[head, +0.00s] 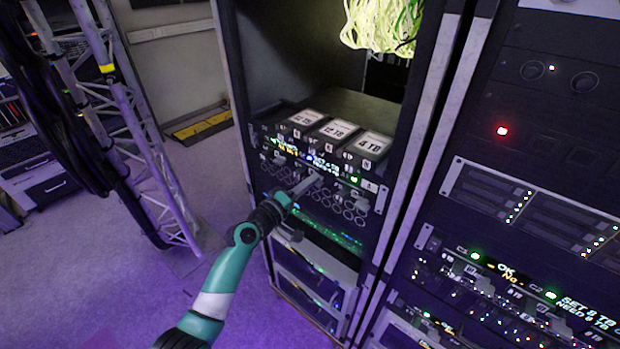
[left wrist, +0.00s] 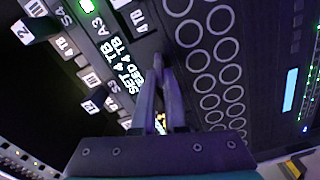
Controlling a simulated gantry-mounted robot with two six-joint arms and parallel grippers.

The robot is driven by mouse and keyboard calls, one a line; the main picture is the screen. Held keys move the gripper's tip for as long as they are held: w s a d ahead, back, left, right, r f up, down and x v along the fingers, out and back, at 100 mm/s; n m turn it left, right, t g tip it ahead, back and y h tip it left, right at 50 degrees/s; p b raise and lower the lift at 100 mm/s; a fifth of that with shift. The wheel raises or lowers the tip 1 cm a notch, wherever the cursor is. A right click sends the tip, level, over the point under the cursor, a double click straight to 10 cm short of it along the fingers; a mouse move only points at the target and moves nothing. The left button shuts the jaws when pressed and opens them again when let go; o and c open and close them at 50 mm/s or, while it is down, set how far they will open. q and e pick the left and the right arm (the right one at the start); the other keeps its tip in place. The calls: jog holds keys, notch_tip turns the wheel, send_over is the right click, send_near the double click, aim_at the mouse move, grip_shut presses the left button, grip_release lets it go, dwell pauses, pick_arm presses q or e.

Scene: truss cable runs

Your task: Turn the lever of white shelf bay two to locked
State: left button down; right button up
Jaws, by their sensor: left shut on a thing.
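My left gripper (head: 306,184) reaches from below to the front panel of the drive shelf (head: 362,200) in the open rack. In the left wrist view my gripper (left wrist: 158,72) has its two fingers close together at the panel, between the lit display (left wrist: 118,68) and the rows of round holes. It is shut on a small part there, which looks to be a lever; the fingers hide most of it, so its angle and bay number cannot be read. Three dark drive blocks (head: 338,131) with white labels sit on top of the shelf. My right gripper is not in view.
Pale yellow-green cables (head: 382,22) hang above the shelf. A second rack (head: 530,190) with lit panels stands close on the right. A metal truss (head: 135,125) with dark cables stands at the left. The floor between is clear.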

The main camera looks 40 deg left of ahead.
pick_arm(q)
jog(key=shift+f+n+p, duration=0.1)
jog(key=shift+n+p, duration=0.45)
jog(key=shift+n, duration=1.35)
jog(key=c, duration=1)
grip_release()
jog(key=shift+o, duration=0.2)
jog(key=s+p, duration=0.2)
jog(key=s, duration=0.9)
jog(key=shift+s+d+p, duration=0.3)
jog(key=shift+p, duration=0.1)
